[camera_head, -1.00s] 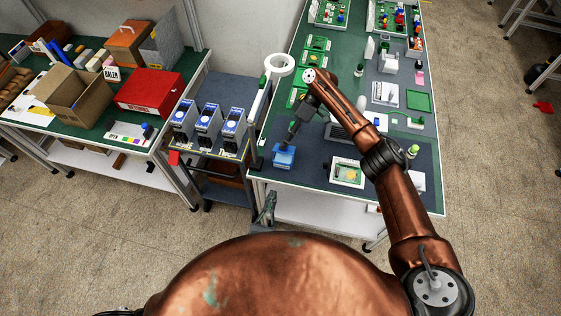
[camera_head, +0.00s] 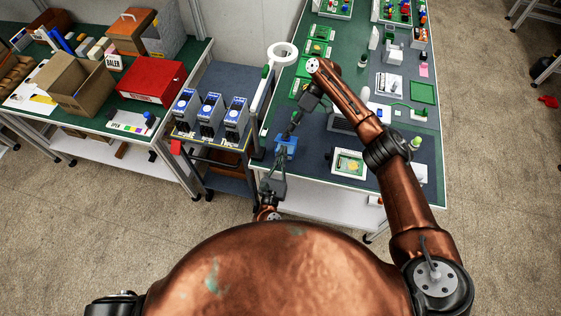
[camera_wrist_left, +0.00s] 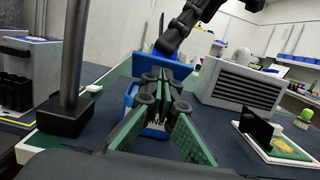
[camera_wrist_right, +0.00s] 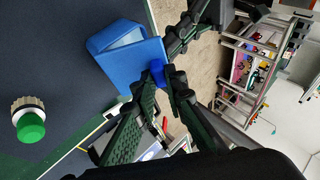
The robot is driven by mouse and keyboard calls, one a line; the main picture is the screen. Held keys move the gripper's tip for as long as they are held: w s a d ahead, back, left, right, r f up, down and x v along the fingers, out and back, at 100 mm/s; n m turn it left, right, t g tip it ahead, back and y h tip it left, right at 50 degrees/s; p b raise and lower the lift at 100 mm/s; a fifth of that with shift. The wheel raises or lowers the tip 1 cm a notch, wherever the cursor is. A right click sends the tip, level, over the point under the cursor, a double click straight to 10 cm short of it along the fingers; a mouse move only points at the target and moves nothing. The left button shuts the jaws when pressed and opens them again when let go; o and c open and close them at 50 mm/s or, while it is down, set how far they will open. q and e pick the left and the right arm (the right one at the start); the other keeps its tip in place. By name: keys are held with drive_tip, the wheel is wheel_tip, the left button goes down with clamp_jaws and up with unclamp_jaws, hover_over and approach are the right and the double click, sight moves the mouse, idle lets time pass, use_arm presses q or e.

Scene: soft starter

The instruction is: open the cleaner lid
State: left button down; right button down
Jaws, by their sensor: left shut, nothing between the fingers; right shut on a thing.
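The cleaner is a small blue box (camera_head: 287,146) near the table's left front edge; it also shows in the left wrist view (camera_wrist_left: 129,101). Its blue lid (camera_wrist_left: 158,66) looks tilted up from the body in both wrist views. My right gripper (camera_wrist_right: 161,78) is shut on a blue tab (camera_wrist_right: 157,72) at the lid's edge. My left gripper (camera_wrist_left: 160,78) is shut and empty, its fingertips close in front of the cleaner, below the lid. Whether they touch it I cannot tell. The fingers hide much of the box front.
A grey vented case (camera_wrist_left: 240,86) and a framed green board (camera_head: 348,163) lie to the right. A green-capped bottle (camera_wrist_right: 30,122) is on the table.

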idle(0.4)
drive_tip(key=c, duration=2)
unclamp_jaws()
drive_tip(key=shift+o, duration=0.2)
